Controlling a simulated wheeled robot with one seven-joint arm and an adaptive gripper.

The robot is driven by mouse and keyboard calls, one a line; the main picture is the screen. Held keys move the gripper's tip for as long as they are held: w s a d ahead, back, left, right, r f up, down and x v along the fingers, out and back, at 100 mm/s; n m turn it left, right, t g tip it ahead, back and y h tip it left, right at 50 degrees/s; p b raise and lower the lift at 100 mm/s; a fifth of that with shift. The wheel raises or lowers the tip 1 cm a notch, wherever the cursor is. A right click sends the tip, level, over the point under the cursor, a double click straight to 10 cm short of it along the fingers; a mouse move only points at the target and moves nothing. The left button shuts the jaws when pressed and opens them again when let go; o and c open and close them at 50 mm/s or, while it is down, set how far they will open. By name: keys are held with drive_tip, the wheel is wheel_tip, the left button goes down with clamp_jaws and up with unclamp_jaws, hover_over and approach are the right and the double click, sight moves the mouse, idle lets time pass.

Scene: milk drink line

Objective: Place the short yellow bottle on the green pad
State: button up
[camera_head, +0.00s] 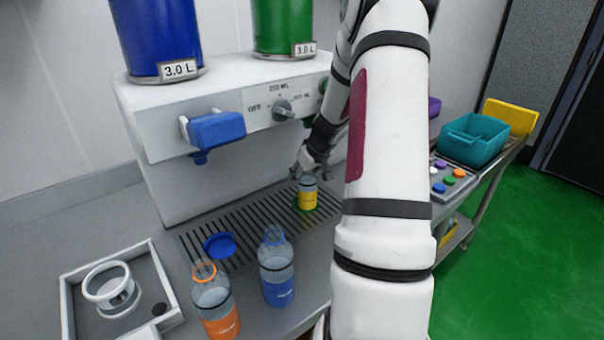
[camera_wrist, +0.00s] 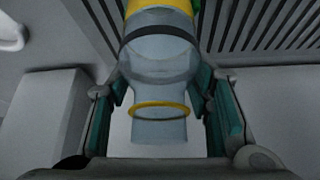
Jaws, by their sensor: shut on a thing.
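The short yellow bottle (camera_head: 307,198) is upright at the right end of the slatted drip grate, under the dispenser. It has a clear upper part and a yellow lower band. My gripper (camera_head: 309,170) is shut on its upper part from above. In the wrist view the bottle (camera_wrist: 160,62), with its yellow neck ring, sits between the two fingers (camera_wrist: 165,95). A thin bit of green shows at the bottle's foot in the head view, probably the green pad, mostly hidden by the bottle. I cannot tell whether the bottle touches it.
A blue bottle (camera_head: 277,272) and an orange bottle (camera_head: 215,305) stand in front of the grate. A blue round pad (camera_head: 220,246) lies on the grate's left. The dispenser's blue spout (camera_head: 216,130) overhangs the grate. A teal bin (camera_head: 474,140) stands at right.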

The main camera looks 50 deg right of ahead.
drive_tip(key=shift+f, duration=0.2)
drive_tip(key=o, duration=0.9)
drive_tip(key=shift+r, duration=0.1)
drive_tip(key=v, duration=0.7)
drive_tip(key=shift+s+r, duration=0.1)
drive_tip(key=shift+r, duration=0.2)
